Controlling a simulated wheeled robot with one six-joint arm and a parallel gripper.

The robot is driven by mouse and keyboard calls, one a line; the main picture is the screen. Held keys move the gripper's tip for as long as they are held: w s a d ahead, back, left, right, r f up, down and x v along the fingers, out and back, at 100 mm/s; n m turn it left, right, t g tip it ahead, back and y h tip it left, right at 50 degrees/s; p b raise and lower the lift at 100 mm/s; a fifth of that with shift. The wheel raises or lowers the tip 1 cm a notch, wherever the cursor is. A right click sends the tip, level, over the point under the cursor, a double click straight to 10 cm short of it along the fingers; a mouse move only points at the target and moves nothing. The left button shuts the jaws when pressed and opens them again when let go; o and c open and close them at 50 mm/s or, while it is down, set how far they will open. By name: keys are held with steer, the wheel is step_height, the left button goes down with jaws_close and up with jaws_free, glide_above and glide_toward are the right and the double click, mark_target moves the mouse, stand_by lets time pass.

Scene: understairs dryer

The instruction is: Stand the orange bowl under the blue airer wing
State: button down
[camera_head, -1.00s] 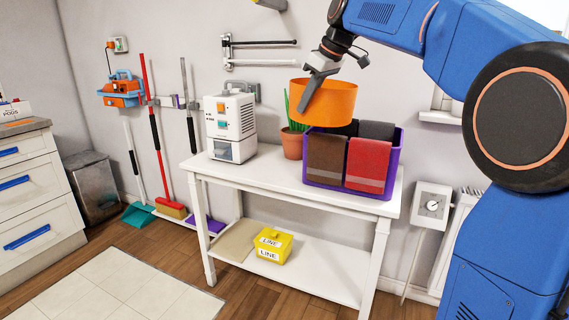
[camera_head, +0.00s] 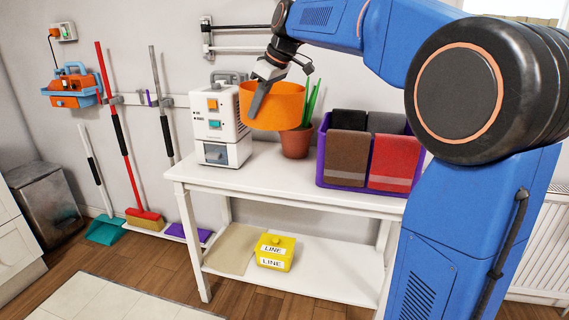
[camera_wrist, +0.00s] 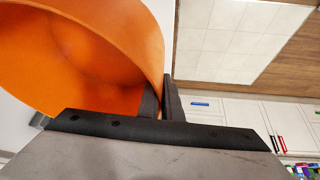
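The orange bowl (camera_head: 283,106) is in the air over the white table, in front of the plant and the right side of the white machine. My gripper (camera_head: 257,105) is shut on the bowl's wall near its left side. In the wrist view the bowl (camera_wrist: 90,50) fills the upper left, its hollow inside showing, with my gripper's fingers (camera_wrist: 162,103) at its rim. Wall-mounted airer rails (camera_head: 238,26) show behind the arm at the top, one dark and one white. I see no wing that is clearly blue.
The white table (camera_head: 270,181) holds the white machine (camera_head: 220,125), a potted plant (camera_head: 296,143) and a purple crate (camera_head: 335,183) of folded towels. A yellow box (camera_head: 275,252) sits on the lower shelf. Brooms lean at left. The tabletop's front left is clear.

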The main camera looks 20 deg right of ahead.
steer(key=shift+x, duration=0.8)
steer(key=shift+s+f+h, duration=0.15)
steer(key=shift+f+h, duration=0.1)
steer(key=shift+h, duration=0.05)
glide_above(258, 186)
step_height(258, 186, down, 18)
steer(key=shift+s+r, duration=0.15)
steer(key=shift+r, duration=0.05)
steer(key=shift+f, duration=0.1)
steer(key=c, duration=1.9)
jaws_free()
steer(key=shift+c, duration=0.2)
